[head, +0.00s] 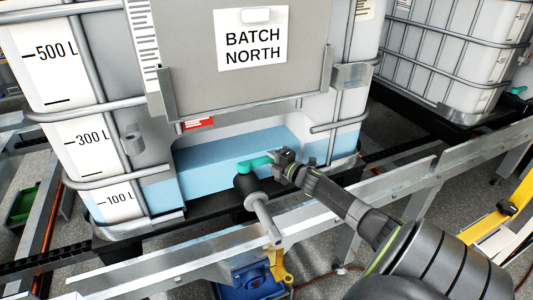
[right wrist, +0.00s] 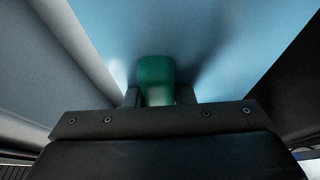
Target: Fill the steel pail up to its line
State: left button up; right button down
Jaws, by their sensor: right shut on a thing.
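The tote labelled BATCH NORTH (head: 130,75) stands in front of me. Pale blue liquid shows in its lower part, above the 100 L mark and below the 300 L mark. Its teal valve handle (head: 256,164) sits low on the front, over a black valve body (head: 246,184) with a grey spout pipe (head: 263,217) pointing down toward me. My right gripper (head: 277,160) is shut on the handle, whose green end also shows between the fingers in the right wrist view (right wrist: 156,75). I cannot make out a steel pail or any flow. My left gripper is out of view.
A galvanised rail (head: 190,262) runs across in front of the tote. Below it are a blue object (head: 250,283) and a yellow part (head: 279,262), partly hidden. A second tote (head: 455,60) stands at the back right. A yellow frame (head: 497,215) stands at the right.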

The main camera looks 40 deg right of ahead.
jog(key=shift+r, duration=0.2)
jog(key=c, duration=1.5)
grip_release()
jog(key=shift+o, duration=1.3)
jog(key=shift+f, duration=0.15)
jog(key=shift+s+f, duration=0.1)
jog(key=shift+s, duration=0.2)
jog(key=s+p, duration=0.2)
jog(key=s, duration=1.4)
jog(key=shift+s+d+p, duration=0.35)
jog(key=shift+s+d, duration=0.05)
